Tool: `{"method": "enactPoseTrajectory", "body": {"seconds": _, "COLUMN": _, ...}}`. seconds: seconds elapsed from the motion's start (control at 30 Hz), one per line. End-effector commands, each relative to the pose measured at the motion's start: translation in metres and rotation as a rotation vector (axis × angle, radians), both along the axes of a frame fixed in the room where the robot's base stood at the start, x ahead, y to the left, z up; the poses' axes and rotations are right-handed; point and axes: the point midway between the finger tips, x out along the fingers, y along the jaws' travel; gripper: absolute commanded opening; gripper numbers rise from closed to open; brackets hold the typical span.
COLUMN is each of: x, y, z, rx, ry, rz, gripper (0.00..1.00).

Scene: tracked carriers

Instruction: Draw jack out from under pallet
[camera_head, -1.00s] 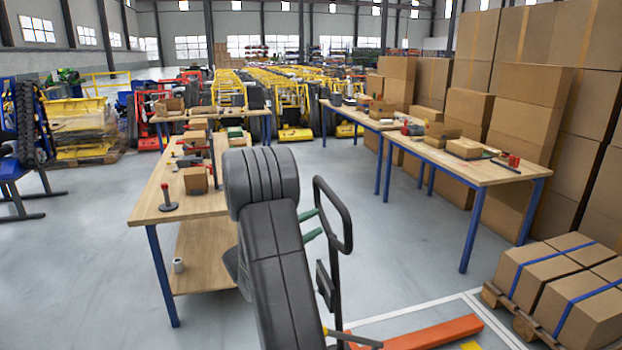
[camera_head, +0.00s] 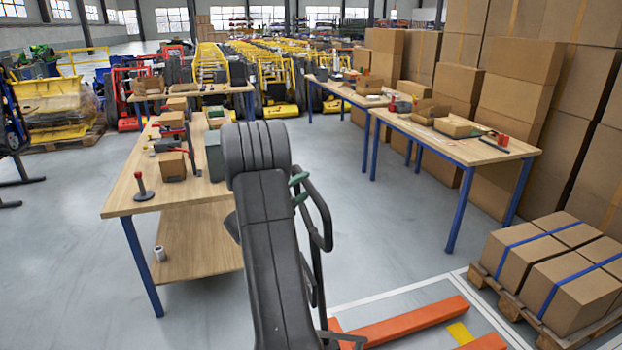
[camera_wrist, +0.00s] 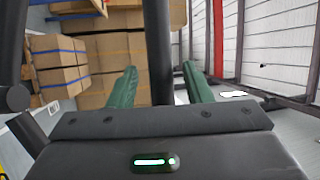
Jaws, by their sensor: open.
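The jack has orange forks (camera_head: 415,322) low on the floor and an upright black loop handle (camera_head: 326,225). My gripper, with green fingers (camera_head: 299,190), is beside the handle's upper part in the head view. In the wrist view the fingers (camera_wrist: 163,88) are apart, and a black handle bar (camera_wrist: 158,45) shows between them; I cannot tell whether they touch it. The pallet (camera_head: 512,302) carries brown boxes with blue straps and stands right of the forks. The visible forks lie clear of it on bare floor. The jack's base is partly hidden by my arm.
A wooden workbench (camera_head: 122,208) with blue legs is close on the left, with tools and a box on it. Another bench (camera_head: 480,153) stands behind on the right, before tall stacked cartons (camera_head: 535,100). White floor lines (camera_head: 405,290) edge the forks. Open floor lies between the benches.

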Motion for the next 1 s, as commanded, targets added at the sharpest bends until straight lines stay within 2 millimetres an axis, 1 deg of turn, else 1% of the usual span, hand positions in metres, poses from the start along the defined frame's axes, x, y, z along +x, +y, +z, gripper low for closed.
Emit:
{"method": "enactPoseTrajectory", "body": {"seconds": 0.03, "x": 0.005, "y": -0.008, "z": 0.003, "rx": 0.000, "ry": 0.000, "rz": -0.003, "gripper": 0.45}}
{"method": "enactPoseTrajectory", "body": {"seconds": 0.2, "x": 0.017, "y": -0.021, "z": 0.006, "rx": 0.000, "ry": 0.000, "rz": -0.001, "gripper": 0.45}}
{"method": "enactPoseTrajectory", "body": {"seconds": 0.33, "x": 0.021, "y": -0.024, "z": 0.006, "rx": -0.001, "ry": 0.001, "rz": 0.000, "gripper": 0.45}}
{"method": "enactPoseTrajectory", "body": {"seconds": 0.57, "x": 0.021, "y": -0.025, "z": 0.006, "rx": 0.000, "ry": 0.000, "rz": 0.001, "gripper": 0.45}}
{"method": "enactPoseTrajectory", "body": {"seconds": 0.6, "x": 0.021, "y": -0.025, "z": 0.006, "rx": 0.000, "ry": 0.000, "rz": 0.001, "gripper": 0.43}}
{"method": "enactPoseTrajectory", "body": {"seconds": 0.67, "x": 0.021, "y": -0.025, "z": 0.006, "rx": 0.000, "ry": 0.000, "rz": 0.001, "gripper": 0.31}}
{"method": "enactPoseTrajectory", "body": {"seconds": 0.8, "x": 0.021, "y": -0.025, "z": 0.006, "rx": 0.000, "ry": 0.000, "rz": 0.000, "gripper": 0.04}}
{"method": "enactPoseTrajectory", "body": {"seconds": 0.83, "x": 0.021, "y": -0.025, "z": 0.006, "rx": 0.000, "ry": 0.000, "rz": 0.000, "gripper": 0.00}}
{"method": "enactPoseTrajectory", "body": {"seconds": 1.0, "x": 0.022, "y": -0.026, "z": 0.006, "rx": 0.000, "ry": 0.000, "rz": 0.000, "gripper": 0.00}}
